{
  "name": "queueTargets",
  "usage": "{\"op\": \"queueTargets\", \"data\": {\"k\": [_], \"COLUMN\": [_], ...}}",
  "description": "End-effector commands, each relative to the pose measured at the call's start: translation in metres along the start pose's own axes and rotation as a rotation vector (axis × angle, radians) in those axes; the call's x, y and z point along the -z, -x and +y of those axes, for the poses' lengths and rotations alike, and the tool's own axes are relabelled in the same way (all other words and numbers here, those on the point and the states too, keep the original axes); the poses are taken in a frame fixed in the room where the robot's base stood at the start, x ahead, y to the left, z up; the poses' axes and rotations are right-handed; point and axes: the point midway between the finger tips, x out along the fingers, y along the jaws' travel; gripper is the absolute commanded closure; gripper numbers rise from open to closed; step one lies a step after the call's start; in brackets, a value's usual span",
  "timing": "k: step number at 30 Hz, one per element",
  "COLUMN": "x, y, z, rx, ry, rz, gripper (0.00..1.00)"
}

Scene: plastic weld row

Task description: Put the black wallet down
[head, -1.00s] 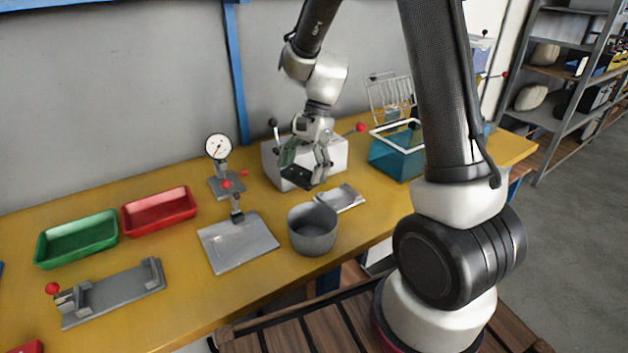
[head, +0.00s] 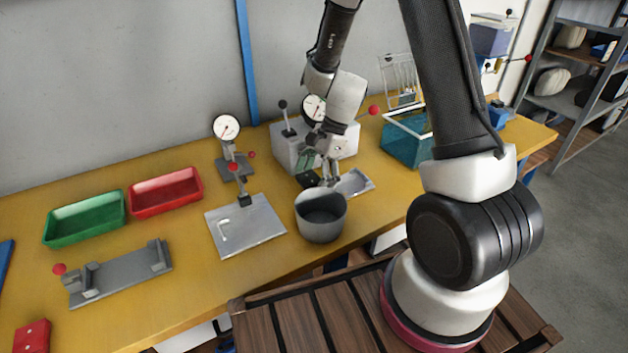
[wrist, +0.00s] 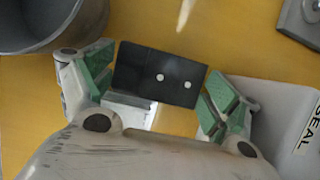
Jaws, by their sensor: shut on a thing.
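The black wallet (wrist: 160,77) is a flat dark rectangle with two pale dots, seen in the wrist view. My gripper (wrist: 160,82) is shut on it, with green finger pads at its two ends. In the head view my gripper (head: 322,174) is low over the yellow bench (head: 180,240), between the grey round pot and the white machine. The wallet shows there only as a small dark patch (head: 307,180) beside the fingers. I cannot tell whether it touches the bench.
The grey pot (head: 320,216) stands just in front. A small metal plate (head: 356,182) lies right of the gripper; the white machine (head: 345,143) is behind. A clamp plate (head: 245,225) is left, a teal bin (head: 405,145) right. Red (head: 166,192) and green (head: 84,218) trays stand further left.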

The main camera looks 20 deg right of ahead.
Motion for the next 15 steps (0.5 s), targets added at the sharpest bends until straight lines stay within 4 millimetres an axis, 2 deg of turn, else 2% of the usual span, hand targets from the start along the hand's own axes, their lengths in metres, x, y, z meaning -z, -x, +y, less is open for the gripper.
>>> {"op": "queueTargets", "data": {"k": [3,13,14,15], "x": [0.0043,0.0054,0.0052,0.0052], "y": [-0.0101,-0.0129,-0.0124,-0.0123], "z": [0.0001,0.0000,-0.0001,-0.0001], "rx": [-0.001,0.000,0.000,0.000], "ry": [0.000,0.001,0.001,0.001], "rz": [0.000,0.000,0.000,0.000], "gripper": [0.35,0.35,0.06,0.00]}}
